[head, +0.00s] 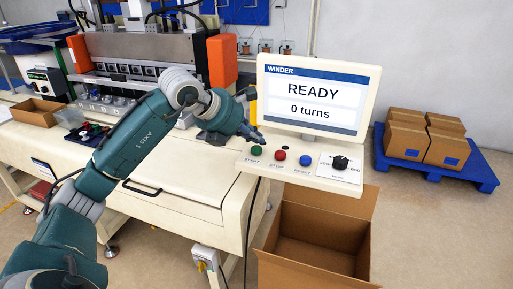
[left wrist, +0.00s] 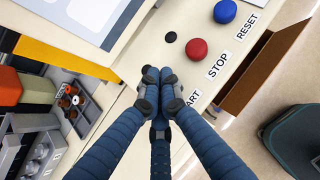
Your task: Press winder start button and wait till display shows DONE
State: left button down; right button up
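The winder display (head: 312,92) reads READY and 0 turns under a WINDER header. Below it, the control panel (head: 240,162) carries a green START button (head: 256,150), a red STOP button (head: 280,155), a blue RESET button (head: 305,160) and a black knob (head: 340,162). My left gripper (head: 250,134) is close above and behind the START button. In the left wrist view its fingertips (left wrist: 156,82) are together with nothing visible between them, and they hide the START button. Contact with the button cannot be told. My right gripper is not in view.
An open cardboard box (head: 315,245) stands under the panel. A blue pallet (head: 455,178) with several cartons is at the right. The winding machine (head: 130,50) and a small box (head: 38,112) are on the bench at left. Space in front of the panel is clear.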

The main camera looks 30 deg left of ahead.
aim_at(255, 149)
pick_arm(q)
jog(key=shift+f, duration=0.15)
jog(key=shift+f+b, duration=0.25)
jog(key=shift+b, duration=0.2)
jog(key=shift+f+b, duration=0.7)
jog(key=shift+f, duration=0.1)
dwell(0.8)
jog(key=shift+r, duration=0.1)
jog(key=shift+r+p, duration=0.85)
jog(key=shift+r, duration=0.2)
notch_tip(255, 149, up, 5)
jog(key=p, duration=0.4)
jog(key=shift+r, duration=0.1)
dwell(0.6)
